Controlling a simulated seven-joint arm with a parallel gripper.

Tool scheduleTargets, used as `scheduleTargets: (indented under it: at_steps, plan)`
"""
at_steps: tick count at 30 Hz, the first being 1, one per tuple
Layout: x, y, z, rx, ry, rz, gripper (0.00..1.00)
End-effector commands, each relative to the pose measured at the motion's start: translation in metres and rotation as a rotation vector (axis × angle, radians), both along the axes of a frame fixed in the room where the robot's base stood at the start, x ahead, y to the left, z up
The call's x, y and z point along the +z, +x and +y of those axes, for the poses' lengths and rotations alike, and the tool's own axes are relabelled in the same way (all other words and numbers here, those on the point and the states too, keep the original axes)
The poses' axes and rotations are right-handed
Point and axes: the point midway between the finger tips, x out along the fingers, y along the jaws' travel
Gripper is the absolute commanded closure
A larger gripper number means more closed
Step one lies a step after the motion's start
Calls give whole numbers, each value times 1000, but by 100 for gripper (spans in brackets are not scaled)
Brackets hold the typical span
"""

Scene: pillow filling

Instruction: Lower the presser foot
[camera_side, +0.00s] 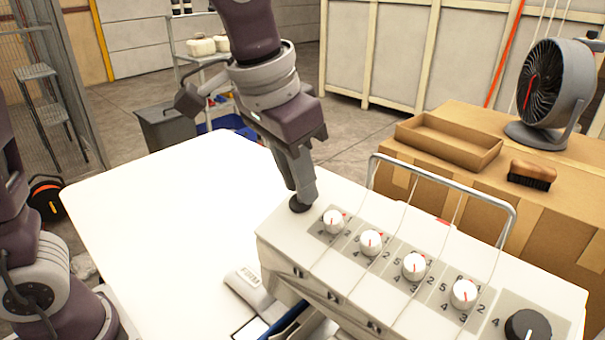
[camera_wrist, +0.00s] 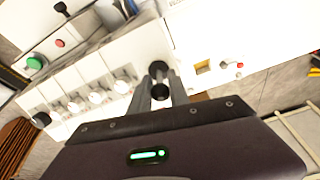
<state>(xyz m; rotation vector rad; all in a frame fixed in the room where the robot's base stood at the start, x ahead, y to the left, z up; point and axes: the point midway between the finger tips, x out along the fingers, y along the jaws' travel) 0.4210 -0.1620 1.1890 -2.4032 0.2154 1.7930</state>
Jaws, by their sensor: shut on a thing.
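A white machine (camera_side: 330,290) with a row of white dials (camera_side: 414,267) stands at the table's front right. My gripper (camera_side: 302,200) points down at the machine's far left end. It is shut on a small dark round-ended piece (camera_side: 299,206) there. In the wrist view, my gripper (camera_wrist: 163,88) closes around this dark piece (camera_wrist: 157,69) beside the machine's white body (camera_wrist: 124,52). I cannot tell whether this piece is the presser foot's lever. The presser foot itself cannot be made out in either view.
A metal thread frame (camera_side: 440,176) rises behind the dials, with threads running down. A black dial (camera_side: 528,327) is at the machine's right end. The white table (camera_side: 160,210) is clear at left. Cardboard boxes with a fan (camera_side: 545,90) and brush (camera_side: 531,174) stand behind right.

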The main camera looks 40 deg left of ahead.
Motion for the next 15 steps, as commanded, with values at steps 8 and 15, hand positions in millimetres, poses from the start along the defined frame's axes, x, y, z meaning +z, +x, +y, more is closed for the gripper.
scheduleTargets:
  at_steps: [8, 15]
  plan:
    - [-2, -11, 0, -4, 0, -249, 100]
    - [-6, -17, 0, -3, 1, -422, 100]
